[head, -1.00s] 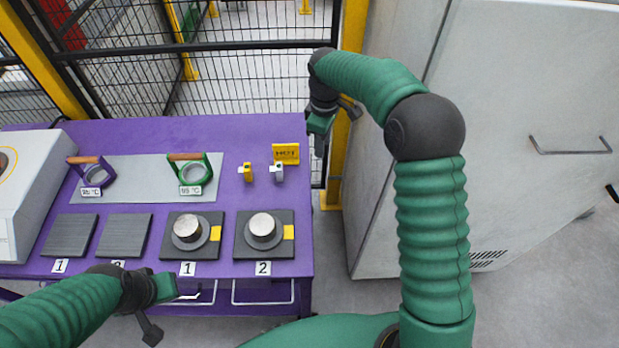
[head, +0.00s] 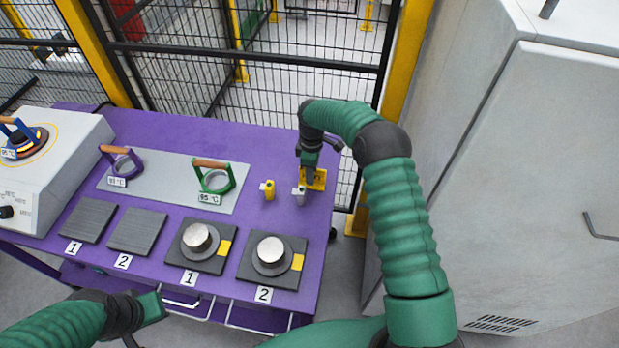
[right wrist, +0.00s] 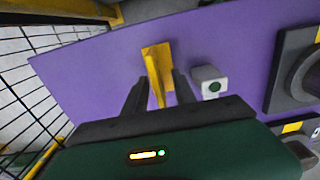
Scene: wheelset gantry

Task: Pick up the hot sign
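The hot sign is a small yellow plate (head: 319,181) near the right end of the purple table, partly hidden by my right gripper (head: 311,176) in the head view. In the right wrist view the sign (right wrist: 155,62) stands edge-on and tilted in the gap between the two dark fingers (right wrist: 159,80). A gap shows on both sides, so the right gripper is open around it. My left gripper (head: 146,318) hangs at the table's front edge, far from the sign; its fingers are not clear.
A grey-white block (head: 299,196) stands close beside the sign, with a yellow one (head: 268,190) further left. Plates with metal cylinders (head: 270,252) sit in front. Handled rings (head: 217,182) stand on a grey sheet. A black mesh fence (head: 300,75) is behind; a tall cabinet (head: 520,180) is right.

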